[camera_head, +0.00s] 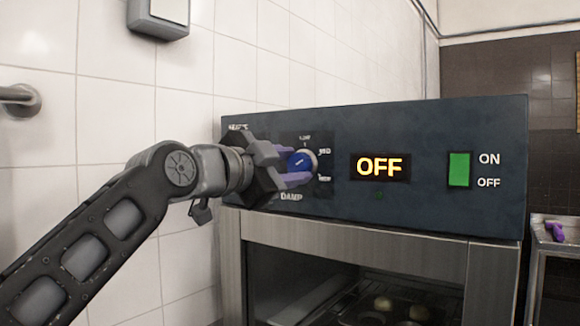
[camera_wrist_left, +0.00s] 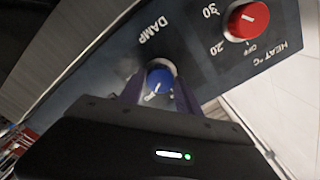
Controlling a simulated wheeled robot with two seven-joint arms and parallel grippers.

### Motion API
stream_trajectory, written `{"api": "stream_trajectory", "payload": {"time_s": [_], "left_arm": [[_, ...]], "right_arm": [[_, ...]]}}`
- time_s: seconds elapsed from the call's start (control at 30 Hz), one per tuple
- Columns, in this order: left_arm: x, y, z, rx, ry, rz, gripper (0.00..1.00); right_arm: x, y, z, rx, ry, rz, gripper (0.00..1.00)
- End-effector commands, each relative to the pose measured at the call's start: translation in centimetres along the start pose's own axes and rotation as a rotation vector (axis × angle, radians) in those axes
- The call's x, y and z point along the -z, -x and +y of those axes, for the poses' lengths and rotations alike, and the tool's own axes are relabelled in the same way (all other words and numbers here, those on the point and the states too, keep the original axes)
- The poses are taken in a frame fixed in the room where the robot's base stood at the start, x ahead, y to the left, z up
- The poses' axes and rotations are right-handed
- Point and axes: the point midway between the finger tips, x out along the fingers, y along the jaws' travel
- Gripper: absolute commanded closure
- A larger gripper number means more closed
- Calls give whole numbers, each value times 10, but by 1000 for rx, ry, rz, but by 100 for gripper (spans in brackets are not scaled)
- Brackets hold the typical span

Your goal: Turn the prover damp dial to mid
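The blue damp dial (camera_head: 299,161) sits on the dark front panel (camera_head: 440,125) of the prover, above the word DAMP. It also shows in the left wrist view (camera_wrist_left: 159,79), with a pale pointer line on its face. My left gripper (camera_head: 296,166) is at the dial, with its purple fingers on either side of it. In the left wrist view the fingers (camera_wrist_left: 158,92) flank the dial; whether they press on it cannot be made out. The labels around the dial are partly hidden and too small to read surely. My right gripper is in neither view.
A red heat dial (camera_wrist_left: 247,20) is beside the damp dial in the left wrist view. The panel has a display reading OFF (camera_head: 380,167) and a green switch (camera_head: 459,169). Rolls (camera_head: 383,304) lie inside the prover below. A tiled wall stands behind.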

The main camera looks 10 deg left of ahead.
Motion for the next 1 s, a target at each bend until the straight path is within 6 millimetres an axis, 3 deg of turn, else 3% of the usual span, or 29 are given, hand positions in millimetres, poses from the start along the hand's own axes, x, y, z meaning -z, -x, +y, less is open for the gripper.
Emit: {"api": "stream_trajectory", "payload": {"time_s": [0.2, 0.57, 1.0], "left_arm": [[0, 0, 0, 0, 1, 0, 41], [0, 5, 0, 2, 1, 1, 41], [-1, 68, 1, 2, 1, 1, 41]], "right_arm": [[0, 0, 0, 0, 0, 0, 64], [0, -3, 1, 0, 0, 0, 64], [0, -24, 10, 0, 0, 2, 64]]}}
